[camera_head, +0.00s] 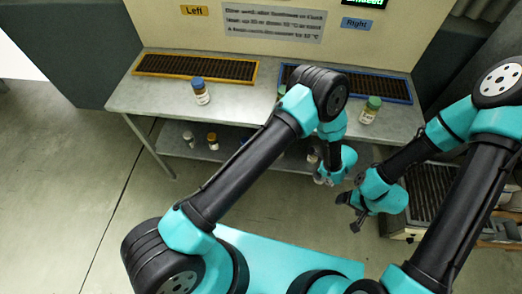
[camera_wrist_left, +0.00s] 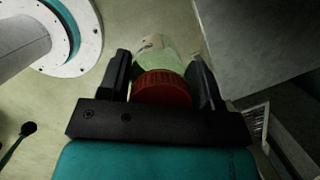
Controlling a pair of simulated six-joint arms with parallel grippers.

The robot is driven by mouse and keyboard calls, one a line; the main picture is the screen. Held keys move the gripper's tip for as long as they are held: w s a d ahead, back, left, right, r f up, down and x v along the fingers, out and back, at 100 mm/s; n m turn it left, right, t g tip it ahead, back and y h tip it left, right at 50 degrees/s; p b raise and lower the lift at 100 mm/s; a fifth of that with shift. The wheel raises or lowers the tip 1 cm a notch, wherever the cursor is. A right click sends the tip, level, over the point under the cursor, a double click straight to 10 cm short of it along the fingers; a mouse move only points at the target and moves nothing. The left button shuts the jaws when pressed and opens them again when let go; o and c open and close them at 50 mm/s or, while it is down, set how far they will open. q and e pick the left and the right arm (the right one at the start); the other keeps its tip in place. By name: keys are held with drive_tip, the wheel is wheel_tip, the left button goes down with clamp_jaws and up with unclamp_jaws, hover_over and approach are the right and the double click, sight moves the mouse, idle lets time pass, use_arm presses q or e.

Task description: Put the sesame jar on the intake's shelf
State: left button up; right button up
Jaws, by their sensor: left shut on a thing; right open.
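My left gripper (camera_wrist_left: 160,85) is shut on a jar with a ribbed red lid (camera_wrist_left: 161,88); the jar has a pale greenish body and a label I cannot read. In the head view the left gripper (camera_head: 328,178) hangs in front of the table's lower shelf, and the held jar is mostly hidden there. I cannot tell from the label whether it is sesame. My right gripper (camera_head: 352,211) is open and empty, low and just right of the left one.
A grey table (camera_head: 240,102) carries an orange-framed grate (camera_head: 195,67), a blue-framed grate (camera_head: 395,87), a blue-capped jar (camera_head: 200,91) and a green-capped jar (camera_head: 369,110). Several small jars stand on the lower shelf (camera_head: 235,150). Signs read Left (camera_head: 194,11) and Right (camera_head: 356,24).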

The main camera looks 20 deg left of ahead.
use_arm(q)
drive_tip(key=w+d+f+m+h, duration=0.1)
drive_tip(key=w+d+f+m, duration=0.2)
drive_tip(key=w, duration=0.3)
drive_tip(key=w+d+f+m+t+h, duration=0.1)
drive_tip(key=w+d+f+m, duration=0.2)
drive_tip(key=w+f+m, duration=0.1)
drive_tip(key=w+d+f+m, duration=0.3)
drive_tip(key=w+m, duration=0.2)
drive_tip(key=w, duration=0.3)
drive_tip(key=shift+w+d+f+m+h, duration=0.2)
drive_tip(key=shift+d+m+h, duration=0.2)
drive_tip(key=shift+f, duration=0.1)
drive_tip(key=shift+a+f, duration=0.15)
drive_tip(key=shift+f, duration=1.25)
drive_tip(key=shift+f+t, duration=0.15)
drive_tip(key=shift+t, duration=0.15)
